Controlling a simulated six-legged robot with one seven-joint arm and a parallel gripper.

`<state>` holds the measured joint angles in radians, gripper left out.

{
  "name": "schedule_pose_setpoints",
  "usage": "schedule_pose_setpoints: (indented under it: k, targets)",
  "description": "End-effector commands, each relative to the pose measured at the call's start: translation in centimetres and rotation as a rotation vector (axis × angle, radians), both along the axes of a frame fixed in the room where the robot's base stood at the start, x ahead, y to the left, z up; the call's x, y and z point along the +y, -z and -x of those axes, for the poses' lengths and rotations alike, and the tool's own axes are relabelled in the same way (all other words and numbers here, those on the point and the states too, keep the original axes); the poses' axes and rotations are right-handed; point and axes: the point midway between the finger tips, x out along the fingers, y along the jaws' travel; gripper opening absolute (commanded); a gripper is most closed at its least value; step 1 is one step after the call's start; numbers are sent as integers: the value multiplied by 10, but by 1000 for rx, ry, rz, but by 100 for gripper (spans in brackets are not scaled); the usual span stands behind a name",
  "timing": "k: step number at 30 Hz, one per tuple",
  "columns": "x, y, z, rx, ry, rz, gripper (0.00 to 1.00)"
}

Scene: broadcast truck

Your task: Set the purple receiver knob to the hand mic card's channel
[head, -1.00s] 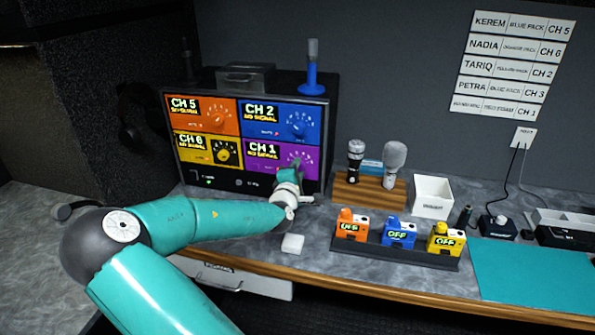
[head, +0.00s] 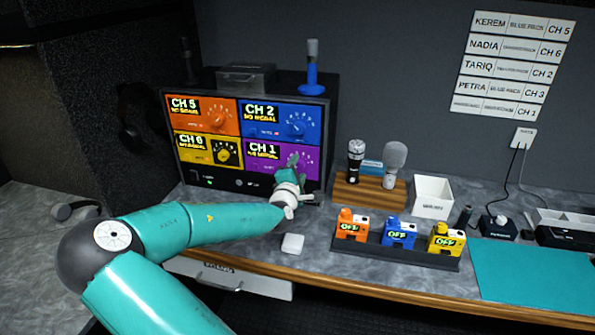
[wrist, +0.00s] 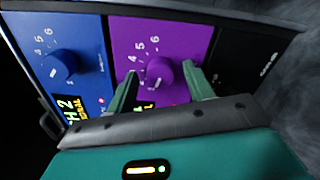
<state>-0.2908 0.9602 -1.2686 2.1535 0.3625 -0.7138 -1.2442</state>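The purple receiver panel (head: 268,160) is at the lower right of the rack, and its display reads CH 1 with a smaller line under it. Its round purple knob (wrist: 159,74) shows in the wrist view with numbers around it. My gripper (wrist: 161,84) is open, one finger on each side of the knob; the left finger is apart from it, and contact at the right is unclear. In the head view my gripper (head: 292,170) hides the knob. The bottom wall card (head: 497,108) reads CH 1; its small lettering is hard to read.
Orange (head: 203,115), blue (head: 282,120) and yellow (head: 208,149) panels share the rack. A wooden mic stand (head: 370,190) and a rack of packs (head: 398,250) stand to the right. A small white block (head: 292,243) lies on the counter in front.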

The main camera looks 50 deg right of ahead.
Motion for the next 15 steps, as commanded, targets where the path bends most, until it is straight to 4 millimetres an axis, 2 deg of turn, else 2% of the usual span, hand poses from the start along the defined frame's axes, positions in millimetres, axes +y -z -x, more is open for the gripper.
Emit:
schedule_pose_setpoints:
  k: [8, 15]
  targets:
    - [5, 0, 2, 0, 0, 0, 52]
    - [38, 0, 15, 1, -3, 0, 52]
